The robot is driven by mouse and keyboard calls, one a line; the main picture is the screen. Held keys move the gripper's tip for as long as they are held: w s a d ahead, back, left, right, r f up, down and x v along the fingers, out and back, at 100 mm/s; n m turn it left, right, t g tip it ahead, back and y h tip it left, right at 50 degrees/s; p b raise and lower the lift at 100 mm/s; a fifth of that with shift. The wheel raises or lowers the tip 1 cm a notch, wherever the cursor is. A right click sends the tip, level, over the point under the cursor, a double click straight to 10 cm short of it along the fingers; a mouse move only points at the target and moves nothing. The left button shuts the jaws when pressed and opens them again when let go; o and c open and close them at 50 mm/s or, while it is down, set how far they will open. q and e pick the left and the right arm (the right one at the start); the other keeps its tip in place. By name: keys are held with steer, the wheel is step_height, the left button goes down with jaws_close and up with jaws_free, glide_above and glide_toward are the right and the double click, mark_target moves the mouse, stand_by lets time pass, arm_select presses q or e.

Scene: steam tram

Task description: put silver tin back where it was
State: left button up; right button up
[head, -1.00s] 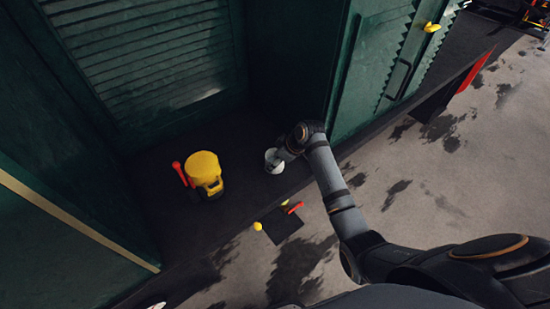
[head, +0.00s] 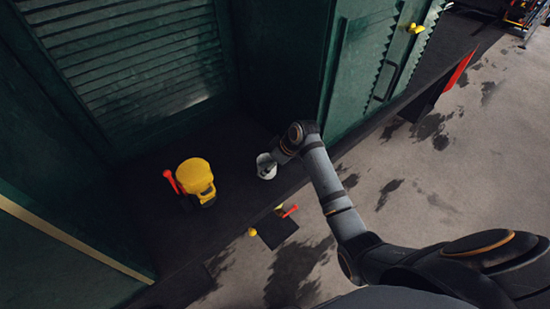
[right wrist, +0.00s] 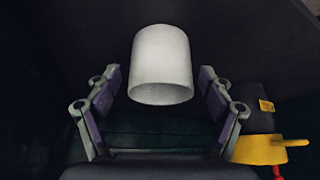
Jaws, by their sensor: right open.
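The silver tin (head: 266,168), a small pale grey cylinder, is on the dark platform floor in the head view, beside the foot of the green cabin wall. My right gripper (head: 281,157) is right at the tin, partly hidden by my own wrist. In the right wrist view the tin (right wrist: 161,62) shows between and beyond the two spread fingers (right wrist: 158,88), with a visible gap on each side. The right gripper is open and holds nothing. My left gripper is not in view.
A yellow machine (head: 196,177) with a red handle (head: 170,181) stands left of the tin. A small yellow ball (head: 253,232) and a red item (head: 290,211) are near a dark step plate (head: 278,230) at the platform edge. Green louvred walls (head: 130,60) close off the back.

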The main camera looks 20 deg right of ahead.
steer(key=b+v, duration=0.1)
steer(key=v, duration=0.9)
steer(key=shift+r, duration=0.2)
steer(key=shift+s+d, duration=0.1)
